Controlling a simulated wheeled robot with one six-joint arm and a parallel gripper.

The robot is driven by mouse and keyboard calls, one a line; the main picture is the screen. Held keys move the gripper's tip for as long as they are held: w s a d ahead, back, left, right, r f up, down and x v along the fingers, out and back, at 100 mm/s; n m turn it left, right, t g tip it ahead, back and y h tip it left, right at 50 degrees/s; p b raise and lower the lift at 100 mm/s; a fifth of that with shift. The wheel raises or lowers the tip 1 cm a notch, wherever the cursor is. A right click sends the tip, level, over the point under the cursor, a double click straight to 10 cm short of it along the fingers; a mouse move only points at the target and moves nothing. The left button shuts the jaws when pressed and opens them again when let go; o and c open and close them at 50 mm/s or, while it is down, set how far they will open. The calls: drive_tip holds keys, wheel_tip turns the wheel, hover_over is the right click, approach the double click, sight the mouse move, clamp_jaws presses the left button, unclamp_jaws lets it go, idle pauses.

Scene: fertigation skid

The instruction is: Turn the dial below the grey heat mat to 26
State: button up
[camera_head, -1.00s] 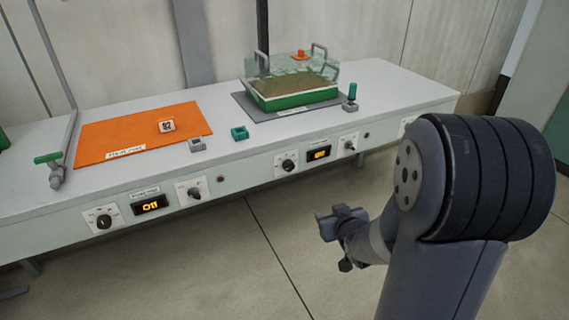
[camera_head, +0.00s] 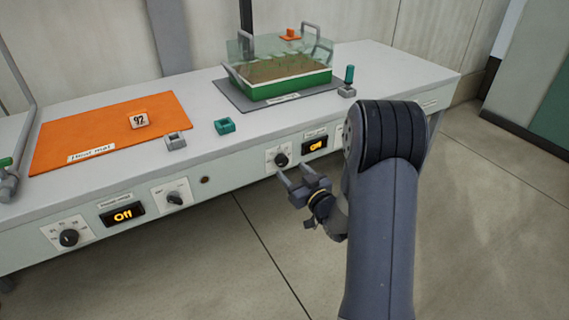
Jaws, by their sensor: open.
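The grey heat mat (camera_head: 232,94) lies on the bench under a green seed tray (camera_head: 290,87) with a clear cover. Below it on the bench front is a black dial (camera_head: 281,160) on a white plate; its scale is too small to read. Right of the dial, a display (camera_head: 314,145) glows orange and seems to read Off. My gripper (camera_head: 294,184) is open and empty, in front of and a little below the dial, apart from it as far as I can tell. My arm hides part of the panel to the right.
Small grey and teal holders stand near the bench edge. Floor in front is clear.

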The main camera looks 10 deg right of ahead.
sight(284, 162)
drive_tip(key=shift+x, duration=2.65)
drive_tip(key=shift+c, duration=0.6)
drive_tip(key=c, duration=0.9)
drive_tip(key=shift+o, duration=0.2)
